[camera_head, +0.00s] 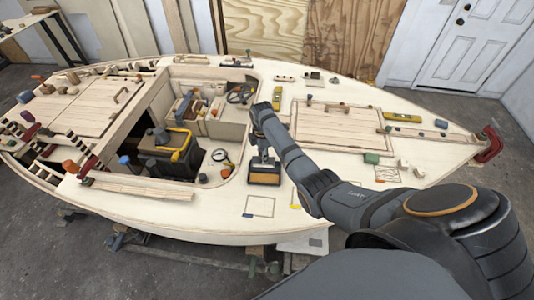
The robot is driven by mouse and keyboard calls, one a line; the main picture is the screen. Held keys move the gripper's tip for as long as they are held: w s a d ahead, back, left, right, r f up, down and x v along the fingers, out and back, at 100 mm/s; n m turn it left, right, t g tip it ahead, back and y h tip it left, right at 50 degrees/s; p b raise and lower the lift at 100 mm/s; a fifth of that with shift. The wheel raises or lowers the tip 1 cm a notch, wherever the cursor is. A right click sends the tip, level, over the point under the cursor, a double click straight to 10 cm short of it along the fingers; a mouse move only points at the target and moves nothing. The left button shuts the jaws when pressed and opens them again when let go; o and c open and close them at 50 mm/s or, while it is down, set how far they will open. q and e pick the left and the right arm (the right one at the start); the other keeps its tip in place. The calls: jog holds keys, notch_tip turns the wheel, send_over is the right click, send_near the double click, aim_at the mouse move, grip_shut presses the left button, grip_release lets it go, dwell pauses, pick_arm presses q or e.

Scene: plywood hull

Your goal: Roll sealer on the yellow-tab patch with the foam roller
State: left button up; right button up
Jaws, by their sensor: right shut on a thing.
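My right gripper (263,152) points down at a small dark tray (264,180) on the pale deck, near its front edge. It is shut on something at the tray. That thing is too small and too hidden to make out, so I cannot tell whether it is the foam roller or whether it touches the tray. A yellow tab (295,207) shows on the deck right of the tray, beside my right forearm. The forearm hides most of the patch there. My left gripper is out of view.
The open cockpit with a black and yellow tool box (170,150) lies left of the tray. A round white item (219,155) sits near the cockpit edge. A green block (371,158) and a red clamp (488,145) are to the right. Bare deck surrounds the blue-tab patch.

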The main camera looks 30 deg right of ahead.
jog(key=shift+f+b, duration=0.4)
jog(key=shift+f, duration=0.05)
notch_tip(320, 180, down, 8)
jog(key=b, duration=0.7)
jog(key=shift+d, duration=0.1)
jog(key=shift+f, duration=0.2)
jog(key=shift+f+b, duration=0.3)
jog(key=shift+f, duration=0.05)
dwell(1.5)
jog(key=shift+p, duration=0.3)
